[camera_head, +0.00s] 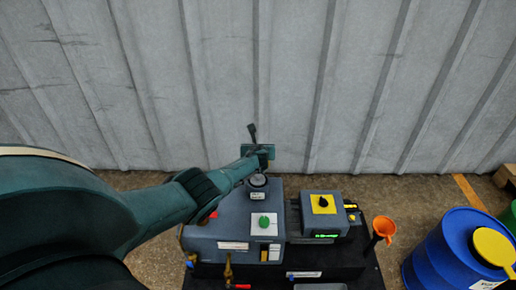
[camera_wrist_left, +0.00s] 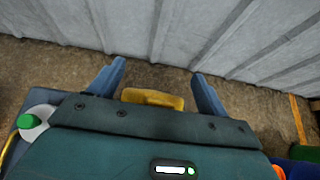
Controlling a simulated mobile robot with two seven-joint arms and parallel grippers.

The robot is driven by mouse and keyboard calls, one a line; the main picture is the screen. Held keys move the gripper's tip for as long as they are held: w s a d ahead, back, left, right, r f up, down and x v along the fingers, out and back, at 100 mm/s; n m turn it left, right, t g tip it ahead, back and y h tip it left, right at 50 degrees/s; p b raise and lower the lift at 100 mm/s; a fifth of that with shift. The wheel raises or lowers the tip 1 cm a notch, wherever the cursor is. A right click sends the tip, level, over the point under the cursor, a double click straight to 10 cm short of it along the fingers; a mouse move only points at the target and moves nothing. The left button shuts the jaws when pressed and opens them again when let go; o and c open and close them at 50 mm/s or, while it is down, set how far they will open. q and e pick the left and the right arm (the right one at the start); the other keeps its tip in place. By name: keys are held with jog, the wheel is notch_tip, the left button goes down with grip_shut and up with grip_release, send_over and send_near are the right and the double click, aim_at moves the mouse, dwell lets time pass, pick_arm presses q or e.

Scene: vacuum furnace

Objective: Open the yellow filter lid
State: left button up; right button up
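A yellow piece (camera_wrist_left: 152,98), which looks like the filter lid, shows in the left wrist view between the fingers of my left gripper (camera_wrist_left: 158,72). Its near part is hidden behind the gripper body, and I cannot tell whether the fingers touch it. The fingers are spread wide apart. In the head view my left gripper (camera_head: 256,145) is at the back edge of the grey machine (camera_head: 212,232), near the wall, and hides the yellow piece. My right gripper is in neither view.
A grey box with a yellow panel (camera_head: 324,204) stands right of the machine. An orange funnel (camera_head: 384,228) and a blue drum (camera_head: 440,250) with a yellow cap (camera_head: 494,247) are further right. A corrugated wall (camera_head: 300,80) closes off the back, with bare floor before it.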

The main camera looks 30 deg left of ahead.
pick_arm(q)
jog(key=o, duration=0.3)
jog(key=shift+f, duration=0.1)
jog(key=shift+o, duration=0.2)
jog(key=shift+s+d+r+p, duration=0.15)
jog(key=shift+s+r+p, duration=0.15)
jog(key=shift+p, duration=0.3)
jog(key=p+v, duration=1)
jog(key=v, duration=0.2)
jog(key=shift+s+d, duration=0.15)
jog(key=shift+d, duration=0.05)
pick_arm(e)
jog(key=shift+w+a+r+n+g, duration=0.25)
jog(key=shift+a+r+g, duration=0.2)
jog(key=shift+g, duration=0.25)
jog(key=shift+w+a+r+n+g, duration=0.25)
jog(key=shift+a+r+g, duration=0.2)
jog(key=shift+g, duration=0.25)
